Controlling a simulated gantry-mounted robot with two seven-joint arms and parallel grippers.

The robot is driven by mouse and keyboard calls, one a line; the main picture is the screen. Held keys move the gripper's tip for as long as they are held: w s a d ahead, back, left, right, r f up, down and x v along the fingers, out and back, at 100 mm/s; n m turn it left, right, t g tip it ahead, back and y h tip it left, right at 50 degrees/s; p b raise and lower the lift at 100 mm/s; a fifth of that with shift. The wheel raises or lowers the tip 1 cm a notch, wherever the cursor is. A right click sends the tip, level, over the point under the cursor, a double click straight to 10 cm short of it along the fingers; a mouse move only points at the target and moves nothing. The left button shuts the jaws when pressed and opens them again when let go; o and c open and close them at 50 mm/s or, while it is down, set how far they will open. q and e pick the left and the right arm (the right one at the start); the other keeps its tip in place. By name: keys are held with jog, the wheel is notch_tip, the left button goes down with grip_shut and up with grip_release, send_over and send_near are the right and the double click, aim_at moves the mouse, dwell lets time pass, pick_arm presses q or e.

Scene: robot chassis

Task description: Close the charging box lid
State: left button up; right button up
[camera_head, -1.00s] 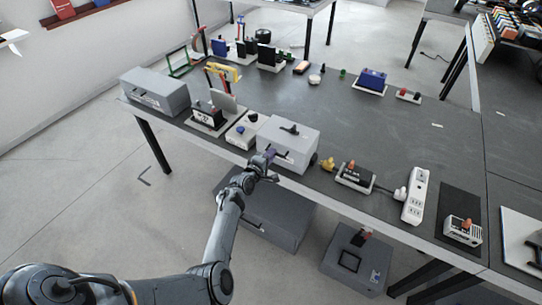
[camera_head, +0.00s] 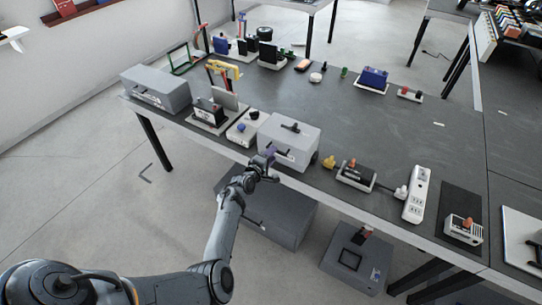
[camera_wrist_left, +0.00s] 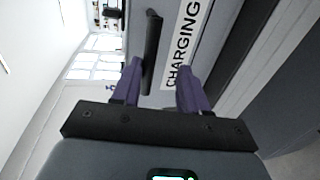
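The charging box (camera_head: 300,137) is a light grey box at the front edge of the table, with a black handle (camera_head: 291,128) on top. Its front bears a white label reading CHARGING (camera_wrist_left: 181,45) in the left wrist view. My left gripper (camera_head: 271,157) is at the box's front. In the left wrist view its two purple fingers (camera_wrist_left: 160,88) are apart, with a black bar handle (camera_wrist_left: 152,50) between them, nearer the left finger. I cannot tell whether they touch it. How far the lid stands open is not clear. My right gripper is not in view.
A white-based device (camera_head: 243,130) stands close left of the box, with a larger grey case (camera_head: 160,88) farther left. A yellow knob (camera_head: 329,162) and a power strip (camera_head: 416,195) lie to the right. The table's middle (camera_head: 370,120) is mostly clear.

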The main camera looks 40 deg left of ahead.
pick_arm(q)
jog(key=shift+s+d, duration=0.1)
jog(key=shift+s, duration=0.05)
jog(key=p+v, duration=0.2)
jog(key=v, duration=0.8)
jog(key=shift+s, duration=0.25)
